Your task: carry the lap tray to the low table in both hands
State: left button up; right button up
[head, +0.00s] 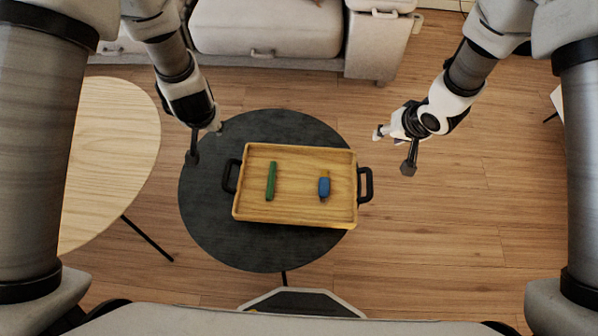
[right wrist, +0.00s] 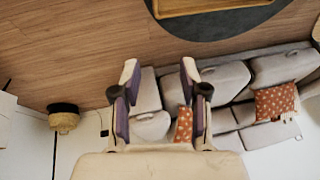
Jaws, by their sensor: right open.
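The lap tray (head: 294,213) is a rectangular wooden tray with raised rims and a black handle at each short end. It rests on a dark round table (head: 225,240), its lower right corner near the table's edge. A green stick-like object (head: 271,181) and a blue object (head: 324,188) lie in it. My left gripper (head: 212,130) is above the table, up and left of the left handle (head: 230,176), apart from it; its jaw gap is unclear. My right gripper (head: 379,134) is open and empty, up and right of the right handle (head: 367,185). Its spread fingers show in the right wrist view (right wrist: 158,72).
A pale wooden round table (head: 110,150) stands at the left with a clear top. A light grey sofa (head: 265,27) is at the back; its orange patterned cushion (right wrist: 275,103) shows in the right wrist view. The wood floor (head: 480,220) at the right is clear.

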pick_arm(q)
notch_tip(320, 180, up, 7)
jog(key=p, duration=0.5)
jog(key=shift+r+p, duration=0.2)
jog(key=shift+p, duration=0.1)
pick_arm(e)
jog(key=w+a+r+v, duration=0.1)
jog(key=w+v, duration=0.1)
jog(key=v, duration=1.6)
jog(key=shift+w+r, duration=0.1)
